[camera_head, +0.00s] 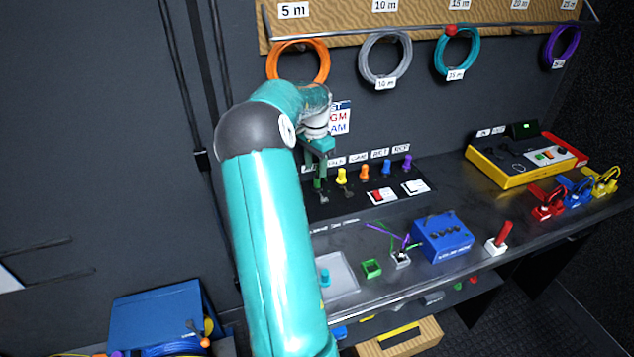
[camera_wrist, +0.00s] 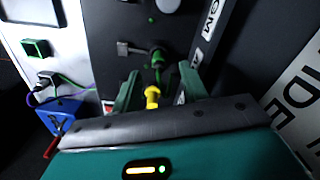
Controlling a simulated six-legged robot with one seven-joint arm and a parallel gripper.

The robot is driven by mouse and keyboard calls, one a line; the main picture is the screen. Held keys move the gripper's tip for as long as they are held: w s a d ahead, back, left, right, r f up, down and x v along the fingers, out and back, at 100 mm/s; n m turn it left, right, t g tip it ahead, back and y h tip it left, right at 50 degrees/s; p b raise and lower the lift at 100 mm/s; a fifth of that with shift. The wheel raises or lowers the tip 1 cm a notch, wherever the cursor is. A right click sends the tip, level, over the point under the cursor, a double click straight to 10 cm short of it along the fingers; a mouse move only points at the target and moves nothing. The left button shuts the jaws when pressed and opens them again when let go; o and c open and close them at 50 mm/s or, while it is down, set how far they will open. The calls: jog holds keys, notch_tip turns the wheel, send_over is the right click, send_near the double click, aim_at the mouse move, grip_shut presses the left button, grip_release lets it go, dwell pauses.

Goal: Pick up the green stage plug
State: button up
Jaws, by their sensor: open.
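The green stage plug (camera_head: 317,183) stands at the left end of a row of coloured plugs on the dark panel at the back of the bench. In the wrist view the green plug (camera_wrist: 158,57) shows near the fingertips, dark in part. My gripper (camera_head: 318,163) is above it, pointing down, with the fingers apart. In the wrist view my gripper (camera_wrist: 163,78) has one finger on each side of the plug's line, and I cannot tell if either touches it. A yellow plug (camera_wrist: 152,97) shows between the fingers, nearer the gripper body.
Yellow (camera_head: 341,176), orange (camera_head: 364,172), blue (camera_head: 387,168) and purple (camera_head: 407,162) plugs stand close to the right. A green square holder (camera_head: 371,268), a blue box (camera_head: 442,236) and a red-handled switch (camera_head: 499,240) are on the bench front. Cable coils hang above.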

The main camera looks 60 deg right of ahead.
aim_at(317, 174)
jog(key=shift+s+d+f, duration=0.1)
jog(key=shift+f, duration=1.3)
jog(key=shift+s+d+f, duration=0.1)
jog(key=shift+f, duration=1.25)
grip_shut()
jog(key=shift+r, duration=0.1)
